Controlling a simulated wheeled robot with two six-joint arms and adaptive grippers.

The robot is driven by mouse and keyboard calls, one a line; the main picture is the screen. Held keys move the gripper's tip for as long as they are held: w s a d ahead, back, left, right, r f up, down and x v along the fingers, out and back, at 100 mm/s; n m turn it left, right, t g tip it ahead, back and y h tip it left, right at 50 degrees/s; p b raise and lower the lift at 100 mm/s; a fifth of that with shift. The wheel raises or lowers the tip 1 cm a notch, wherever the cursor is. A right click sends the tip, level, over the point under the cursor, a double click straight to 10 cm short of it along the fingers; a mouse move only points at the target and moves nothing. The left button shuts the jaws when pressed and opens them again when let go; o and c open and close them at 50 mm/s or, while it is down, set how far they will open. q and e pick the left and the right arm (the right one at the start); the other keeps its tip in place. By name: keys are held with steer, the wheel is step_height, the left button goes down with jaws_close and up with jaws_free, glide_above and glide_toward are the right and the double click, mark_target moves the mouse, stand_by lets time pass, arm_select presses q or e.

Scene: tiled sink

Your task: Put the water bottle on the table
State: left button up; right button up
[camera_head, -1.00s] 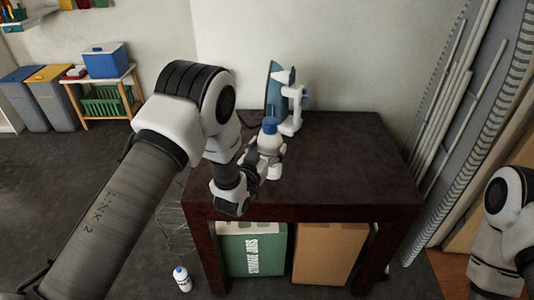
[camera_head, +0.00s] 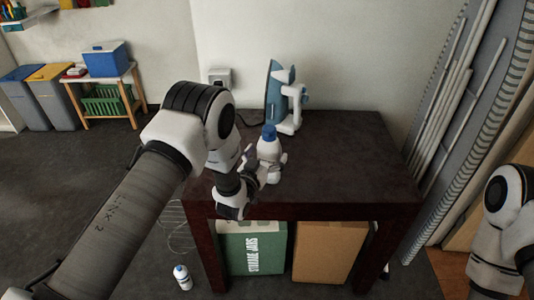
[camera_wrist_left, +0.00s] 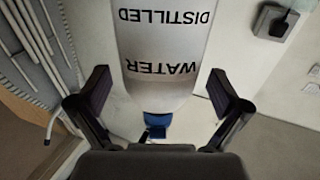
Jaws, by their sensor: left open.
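The water bottle (camera_head: 268,151), white with a blue cap, stands upright on the dark table (camera_head: 340,165), left of its middle. My left gripper (camera_head: 262,168) is open at the bottle, low and close to the table top. In the left wrist view the bottle (camera_wrist_left: 163,45) shows upside down with the words "distilled water", between the two spread fingers of the gripper (camera_wrist_left: 160,95). Gaps show on both sides of it there. The bottle's lower part is partly hidden by the gripper in the head view. My right gripper is out of view.
A blue and white iron (camera_head: 284,97) stands behind the bottle. A second small bottle (camera_head: 181,277) stands on the floor at the left. A green box (camera_head: 252,250) and a brown box (camera_head: 328,253) sit under the table. The table's right side is clear.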

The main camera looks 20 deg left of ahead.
arm_select(q)
steer(key=shift+r, duration=0.3)
steer(key=s+a+b, duration=0.1)
steer(key=s, duration=1.1)
steer(key=s+a+f+n+g+y, duration=0.1)
steer(key=s+f+g, duration=0.4)
steer(key=s+f, duration=0.3)
steer(key=s+a+f+g+y, duration=0.1)
steer(key=s+a+f+g, duration=0.1)
steer(key=s+f+g, duration=0.8)
steer(key=s+f, duration=0.1)
steer(key=s, duration=0.5)
steer(key=s+f+g, duration=0.3)
steer(key=s, duration=0.5)
steer(key=shift+s+a+f+n, duration=0.3)
steer(key=shift+s+f, duration=0.1)
